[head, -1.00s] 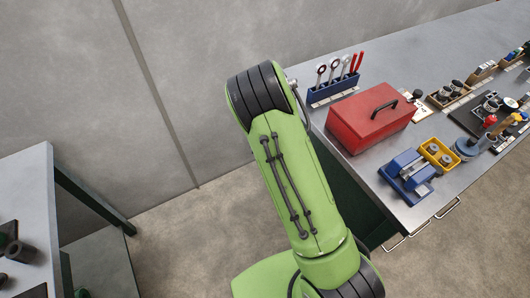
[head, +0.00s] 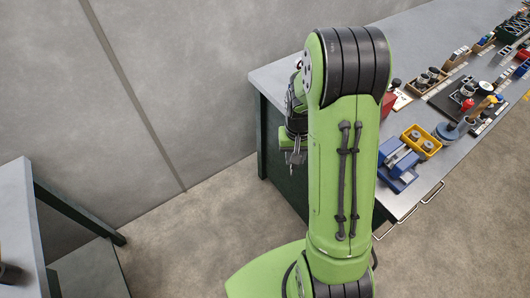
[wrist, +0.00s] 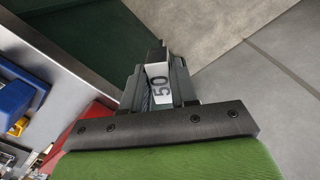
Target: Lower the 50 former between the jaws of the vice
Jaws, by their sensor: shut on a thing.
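My gripper (head: 293,157) hangs off the left end of the bench in the head view, partly hidden by my arm. In the wrist view my gripper (wrist: 157,65) is shut on the 50 former (wrist: 159,88), whose white face with a dark "50" shows between the fingers. The blue vice (head: 398,164) stands on the bench near its front edge, to the right of my arm and well apart from the gripper. A blue body, seemingly the vice (wrist: 14,102), shows at the left edge of the wrist view.
A yellow bin (head: 421,142) stands just behind the vice. The red toolbox (wrist: 86,116) shows in the wrist view; my arm hides most of it in the head view. Several tools line the bench (head: 270,76). Another table (head: 15,215) stands at the left. Open floor lies between.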

